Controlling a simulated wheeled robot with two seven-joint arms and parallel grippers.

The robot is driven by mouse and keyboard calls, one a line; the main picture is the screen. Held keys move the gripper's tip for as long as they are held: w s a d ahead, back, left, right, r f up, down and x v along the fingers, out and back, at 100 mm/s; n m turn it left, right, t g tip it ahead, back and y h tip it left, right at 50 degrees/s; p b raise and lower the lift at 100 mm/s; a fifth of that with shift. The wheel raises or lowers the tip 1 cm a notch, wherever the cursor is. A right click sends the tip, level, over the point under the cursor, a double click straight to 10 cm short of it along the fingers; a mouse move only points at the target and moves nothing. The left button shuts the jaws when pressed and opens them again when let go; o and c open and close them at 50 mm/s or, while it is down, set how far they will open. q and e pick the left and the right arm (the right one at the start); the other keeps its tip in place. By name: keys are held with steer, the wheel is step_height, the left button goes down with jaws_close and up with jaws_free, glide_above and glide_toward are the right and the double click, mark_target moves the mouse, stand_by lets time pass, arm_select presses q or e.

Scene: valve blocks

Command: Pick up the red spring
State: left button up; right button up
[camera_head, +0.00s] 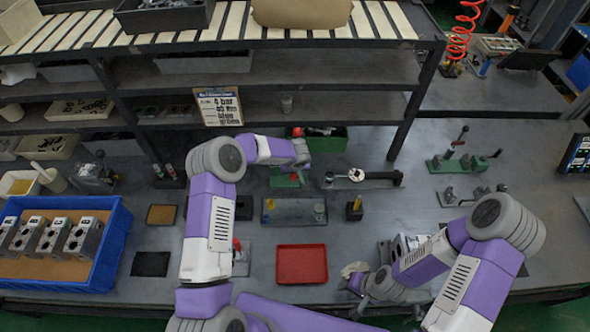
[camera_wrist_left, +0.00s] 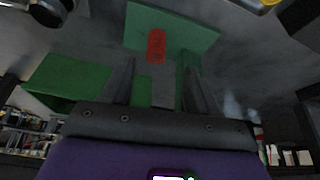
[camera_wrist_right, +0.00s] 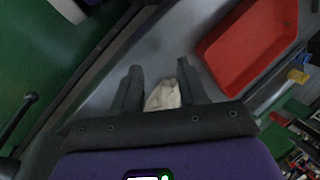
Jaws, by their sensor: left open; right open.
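The red spring (camera_head: 294,177) shows small on a green plate (camera_head: 279,182) near the middle of the bench. In the left wrist view the spring (camera_wrist_left: 156,46) lies against the green plate (camera_wrist_left: 195,37), just beyond the fingertips and in line with the gap between them. My left gripper (camera_wrist_left: 157,66) is open, and the gap looks empty. In the head view it (camera_head: 301,161) is close above the plate and partly hides it. My right gripper (camera_wrist_right: 160,65) is open, with a crumpled whitish piece (camera_wrist_right: 163,96) showing between its fingers; whether they touch it is unclear.
A red tray (camera_head: 302,265) lies at the front middle. A green bin (camera_head: 330,142) stands behind the left gripper. A blue crate (camera_head: 106,250) with valve blocks is at left. A grey fixture plate (camera_head: 285,212) lies between tray and spring. Shelves (camera_head: 300,70) rise behind.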

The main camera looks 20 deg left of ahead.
mark_target(294, 177)
arm_select(q)
steer(key=x, duration=0.6)
steer(key=shift+w+d+r, duration=0.1)
steer(key=shift+w+d, duration=0.1)
steer(key=shift+w, duration=0.1)
arm_select(e)
steer(key=shift+w+f, duration=0.1)
steer(key=shift+f, duration=0.15)
arm_select(q)
steer(key=shift+c, duration=0.4)
jaws_close()
steer(key=shift+r, duration=0.1)
arm_select(e)
steer(key=shift+r, duration=0.1)
